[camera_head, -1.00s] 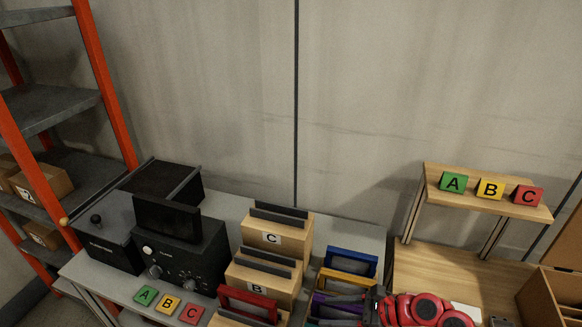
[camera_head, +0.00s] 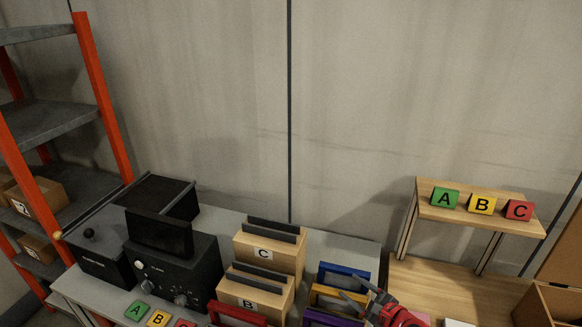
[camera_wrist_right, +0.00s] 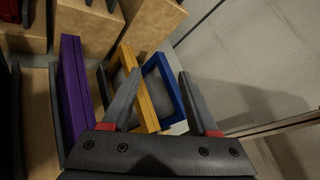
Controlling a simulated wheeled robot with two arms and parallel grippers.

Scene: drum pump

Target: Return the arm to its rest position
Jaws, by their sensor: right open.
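My right gripper (camera_head: 362,296) is at the bottom of the head view, beside the coloured frames. In the right wrist view its two fingers (camera_wrist_right: 155,95) are spread apart with nothing between them held. A blue frame (camera_head: 343,277), a yellow frame (camera_head: 325,297) and a purple frame (camera_head: 330,319) stand in a row next to it. In the wrist view the yellow frame (camera_wrist_right: 140,92) and blue frame (camera_wrist_right: 165,85) lie behind the fingers, and the purple frame (camera_wrist_right: 76,85) is to the left. Whether the gripper touches a frame I cannot tell. My left gripper is not in view.
A wooden shelf (camera_head: 475,222) with A, B, C signs is at right. An orange-framed rack (camera_head: 102,100) is at left.

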